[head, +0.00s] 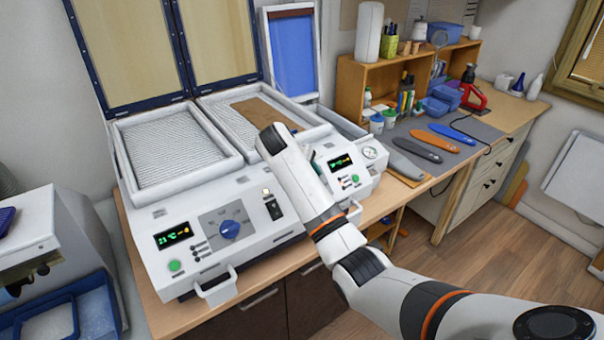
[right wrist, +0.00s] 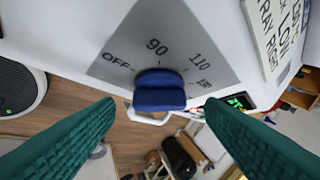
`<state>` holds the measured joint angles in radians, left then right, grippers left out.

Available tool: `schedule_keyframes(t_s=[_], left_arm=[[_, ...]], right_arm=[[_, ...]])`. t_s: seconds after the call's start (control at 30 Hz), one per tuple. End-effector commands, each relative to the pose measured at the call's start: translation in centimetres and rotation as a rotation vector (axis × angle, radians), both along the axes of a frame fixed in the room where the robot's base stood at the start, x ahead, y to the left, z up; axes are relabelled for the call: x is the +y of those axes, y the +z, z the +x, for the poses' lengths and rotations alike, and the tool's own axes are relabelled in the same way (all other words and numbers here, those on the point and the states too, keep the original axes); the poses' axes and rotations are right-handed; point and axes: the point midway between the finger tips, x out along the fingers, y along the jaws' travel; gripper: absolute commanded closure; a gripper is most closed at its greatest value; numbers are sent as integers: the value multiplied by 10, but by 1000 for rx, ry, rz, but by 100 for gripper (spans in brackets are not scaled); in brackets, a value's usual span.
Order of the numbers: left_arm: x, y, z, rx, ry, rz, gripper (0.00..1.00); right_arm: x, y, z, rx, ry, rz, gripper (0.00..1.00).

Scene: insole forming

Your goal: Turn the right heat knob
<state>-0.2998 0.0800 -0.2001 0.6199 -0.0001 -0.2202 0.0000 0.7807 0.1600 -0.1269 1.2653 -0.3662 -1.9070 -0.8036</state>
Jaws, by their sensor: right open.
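The right heat knob (right wrist: 159,91) is a blue knob on a grey dial plate marked OFF, 90, 110 and a partly covered further number. Its raised grip bar lies crosswise in the right wrist view. My right gripper (right wrist: 160,107) is open, with one green finger on each side of the knob and gaps between. Nothing is held. In the head view my right arm (head: 305,185) reaches over the white two-bay heating machine (head: 165,280) and hides this knob. The left blue knob (head: 230,229) is in plain sight. My left gripper is not in view.
Green displays (head: 173,237) and a carry handle (head: 216,288) are on the machine's front. A brown sheet (head: 262,113) lies on the right bay. Coloured insoles (head: 431,140) lie on a grey mat to the right. A wooden shelf (head: 352,88) stands behind.

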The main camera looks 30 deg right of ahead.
Motion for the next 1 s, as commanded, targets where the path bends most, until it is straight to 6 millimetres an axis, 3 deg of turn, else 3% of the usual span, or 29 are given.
schedule_keyframes(t_s=[0.07, 0.2, 0.5, 1.0], left_arm=[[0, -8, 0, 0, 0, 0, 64], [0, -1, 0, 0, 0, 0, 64], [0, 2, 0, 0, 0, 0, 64], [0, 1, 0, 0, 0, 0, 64]], right_arm=[[9, 12, -1, -8, 1, 1, 36], [28, 43, -4, -6, 3, 5, 36], [49, 76, -8, -5, 3, 6, 36], [54, 87, -10, 1, 0, 1, 36]])
